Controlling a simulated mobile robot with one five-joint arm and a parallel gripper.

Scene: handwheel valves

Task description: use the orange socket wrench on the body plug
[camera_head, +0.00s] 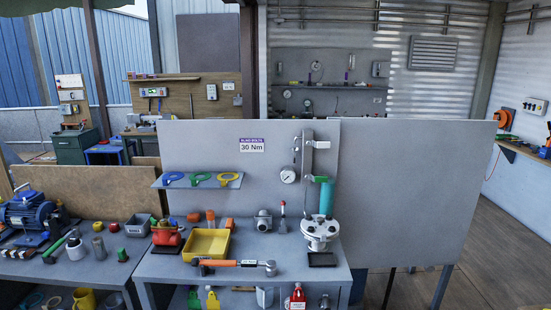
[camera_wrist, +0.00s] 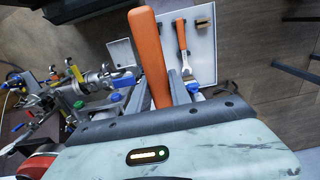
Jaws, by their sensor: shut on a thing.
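My gripper (camera_wrist: 165,92) is shut on a thick orange handle (camera_wrist: 149,48) in the wrist view. I take this for the orange socket wrench; its socket end does not show. The handle sticks up out of the jaws, well clear of the pipework. A valve and pipe assembly (camera_wrist: 98,78) with blue, green and yellow parts stands to the left of the handle. I cannot pick out the body plug on it. My gripper is not in the head view.
A pale panel (camera_wrist: 203,50) carries an orange-handled spanner (camera_wrist: 182,40) behind the held handle. In the head view, a bench holds a yellow bin (camera_head: 206,258), an orange-gripped torque wrench (camera_head: 236,264) and a white flanged valve (camera_head: 320,228). Floor at right (camera_head: 495,230) is clear.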

